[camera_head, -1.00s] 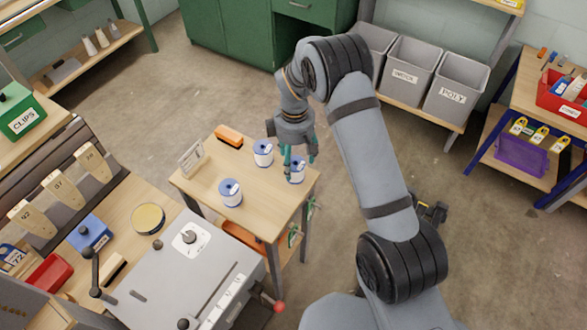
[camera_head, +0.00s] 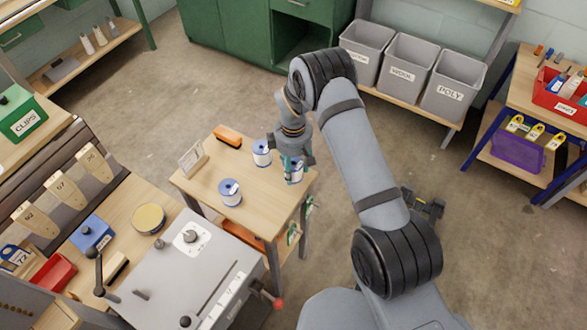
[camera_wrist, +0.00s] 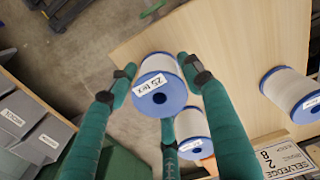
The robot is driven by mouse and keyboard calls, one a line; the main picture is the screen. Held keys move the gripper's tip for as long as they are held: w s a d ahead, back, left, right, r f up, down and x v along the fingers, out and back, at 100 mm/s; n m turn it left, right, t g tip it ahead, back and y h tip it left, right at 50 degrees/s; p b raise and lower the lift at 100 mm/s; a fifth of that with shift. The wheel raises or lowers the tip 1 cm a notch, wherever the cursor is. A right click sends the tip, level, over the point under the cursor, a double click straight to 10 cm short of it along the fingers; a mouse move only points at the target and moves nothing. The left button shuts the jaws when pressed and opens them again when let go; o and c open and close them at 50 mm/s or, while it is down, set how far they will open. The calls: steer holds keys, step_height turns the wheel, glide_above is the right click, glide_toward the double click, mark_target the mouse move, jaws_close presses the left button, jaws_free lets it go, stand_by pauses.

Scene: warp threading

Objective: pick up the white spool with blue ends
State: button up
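Three white spools with blue ends stand on a small wooden table (camera_head: 258,205): one at the near left (camera_head: 230,192), one at the back (camera_head: 261,153), and one at the right (camera_head: 297,174). My gripper (camera_head: 291,172) points down over the right spool and partly hides it. In the wrist view, this spool, labelled "25 tex" (camera_wrist: 156,88), lies between the green fingers of my gripper (camera_wrist: 157,72). The fingertips are close to its sides; whether they press on it cannot be told. The other spools show in the wrist view at the right (camera_wrist: 290,90) and below (camera_wrist: 192,130).
An orange-brown block (camera_head: 228,137) and a small sign (camera_head: 192,158) stand at the table's back and left. A grey machine (camera_head: 200,265) adjoins the table at the near left. Grey bins (camera_head: 408,65) stand on a shelf behind.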

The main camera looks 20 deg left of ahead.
steer(key=c, duration=0.8)
steer(key=shift+r, duration=0.1)
